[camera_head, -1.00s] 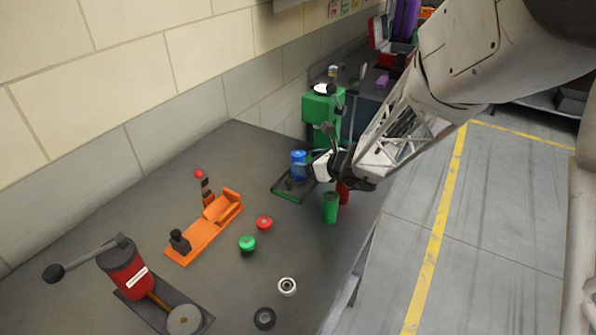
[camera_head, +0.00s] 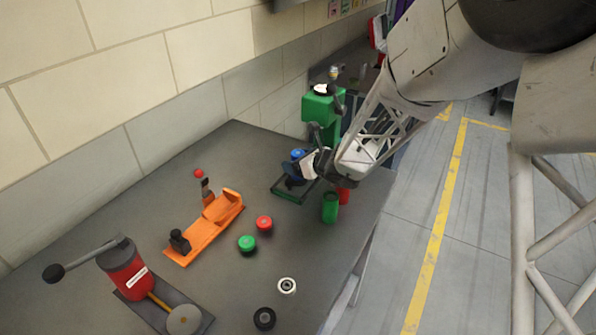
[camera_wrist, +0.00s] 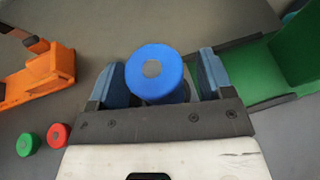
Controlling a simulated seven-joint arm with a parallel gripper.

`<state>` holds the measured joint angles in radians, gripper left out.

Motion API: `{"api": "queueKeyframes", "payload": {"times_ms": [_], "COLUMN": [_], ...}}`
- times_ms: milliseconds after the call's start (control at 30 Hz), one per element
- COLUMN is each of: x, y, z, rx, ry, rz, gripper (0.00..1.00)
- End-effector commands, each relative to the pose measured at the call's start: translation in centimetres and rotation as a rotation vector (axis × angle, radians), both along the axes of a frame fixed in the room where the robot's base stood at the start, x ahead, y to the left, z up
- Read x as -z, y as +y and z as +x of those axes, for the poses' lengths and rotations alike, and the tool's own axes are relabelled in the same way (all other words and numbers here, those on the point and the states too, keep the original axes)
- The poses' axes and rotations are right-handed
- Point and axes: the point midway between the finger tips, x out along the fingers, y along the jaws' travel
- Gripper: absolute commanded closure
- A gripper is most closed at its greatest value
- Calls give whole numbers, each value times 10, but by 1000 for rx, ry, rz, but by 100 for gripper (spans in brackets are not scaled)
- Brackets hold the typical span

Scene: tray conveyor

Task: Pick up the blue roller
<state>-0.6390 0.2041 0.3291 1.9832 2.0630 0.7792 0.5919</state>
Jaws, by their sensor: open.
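The blue roller (camera_wrist: 153,72) stands between the two spread fingers of my gripper (camera_wrist: 157,78) in the wrist view, with its round top and grey centre facing the camera. A gap shows on each side of it, wider on the right, so the fingers do not appear to grip it. In the head view the blue roller (camera_head: 297,154) is mostly hidden behind my gripper (camera_head: 297,170), and only its top shows. It is at the green-edged tray (camera_head: 290,198) by the green machine; its base is hidden.
A green cup-like cylinder (camera_head: 330,208) and a red one (camera_head: 343,195) stand close under my wrist. An orange fixture (camera_head: 208,228), red button (camera_head: 264,223), green button (camera_head: 247,243) and red lever press (camera_head: 126,272) are nearer. The green machine (camera_head: 322,108) stands behind.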

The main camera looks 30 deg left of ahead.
Motion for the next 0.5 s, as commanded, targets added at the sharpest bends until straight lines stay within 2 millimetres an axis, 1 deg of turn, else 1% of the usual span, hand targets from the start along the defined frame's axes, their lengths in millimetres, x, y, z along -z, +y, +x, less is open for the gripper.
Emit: {"api": "queueKeyframes", "payload": {"times_ms": [200, 367, 500], "x": [0, 0, 0], "y": [0, 0, 0], "z": [0, 0, 0], "rx": [0, 0, 0], "ry": [0, 0, 0], "rz": [0, 0, 0], "gripper": [26, 51, 72]}}
